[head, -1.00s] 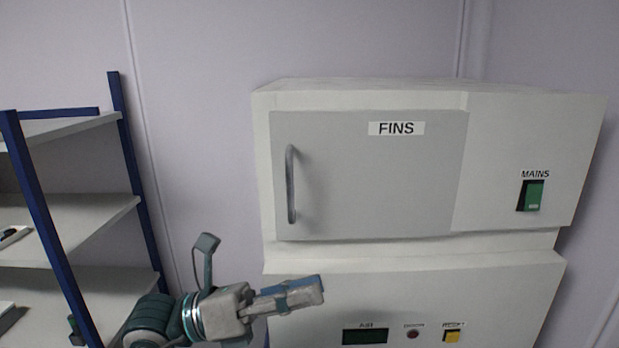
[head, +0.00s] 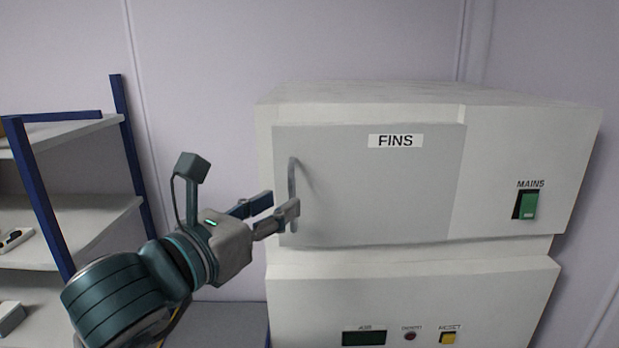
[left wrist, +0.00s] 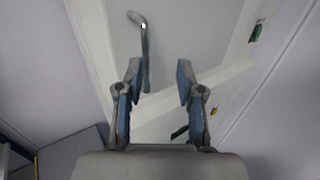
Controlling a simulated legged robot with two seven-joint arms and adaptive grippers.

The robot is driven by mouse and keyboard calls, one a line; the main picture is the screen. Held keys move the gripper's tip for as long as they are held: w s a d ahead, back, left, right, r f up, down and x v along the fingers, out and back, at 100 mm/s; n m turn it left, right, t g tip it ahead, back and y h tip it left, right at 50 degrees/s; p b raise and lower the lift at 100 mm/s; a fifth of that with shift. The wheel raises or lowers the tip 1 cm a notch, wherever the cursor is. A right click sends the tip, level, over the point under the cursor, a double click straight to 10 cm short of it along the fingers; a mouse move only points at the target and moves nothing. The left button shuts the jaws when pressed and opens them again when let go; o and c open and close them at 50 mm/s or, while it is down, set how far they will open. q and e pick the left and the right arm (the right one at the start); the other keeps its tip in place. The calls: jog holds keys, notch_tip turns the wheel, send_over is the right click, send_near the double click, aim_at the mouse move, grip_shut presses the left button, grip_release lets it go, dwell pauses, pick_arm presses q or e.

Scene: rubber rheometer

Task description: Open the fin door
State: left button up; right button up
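The fin door (head: 385,195) is a grey panel labelled FINS on the front of a white machine. It looks shut. Its vertical grey bar handle (head: 292,178) is at the door's left side. My left gripper (head: 283,204) is open at the handle's lower part, with one finger overlapping the handle in the head view. In the left wrist view, the handle (left wrist: 144,50) is just beyond the left fingertip, and the gap between the fingers (left wrist: 158,75) is empty. I cannot tell whether a finger touches the handle. My right gripper is not in view.
The white machine (head: 535,150) has a green MAINS switch (head: 525,205) at right and a yellow RESET button (head: 448,338) below. A shelf rack with blue posts (head: 137,165) stands at left. Bare wall lies between rack and machine.

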aim_at(289, 188)
pick_arm(q)
jog(key=w+p, duration=0.2)
jog(key=w, duration=0.4)
jog(key=shift+r, duration=0.15)
jog(key=d, duration=0.1)
jog(key=w+d, duration=0.1)
jog(key=d, duration=0.2)
jog(key=shift+w+f, duration=0.15)
jog(key=shift+f, duration=0.15)
jog(key=shift+c, duration=0.6)
jog(key=c, duration=0.4)
jog(key=shift+a, duration=0.25)
grip_shut()
jog(key=shift+a+r, duration=0.1)
jog(key=shift+a, duration=0.5)
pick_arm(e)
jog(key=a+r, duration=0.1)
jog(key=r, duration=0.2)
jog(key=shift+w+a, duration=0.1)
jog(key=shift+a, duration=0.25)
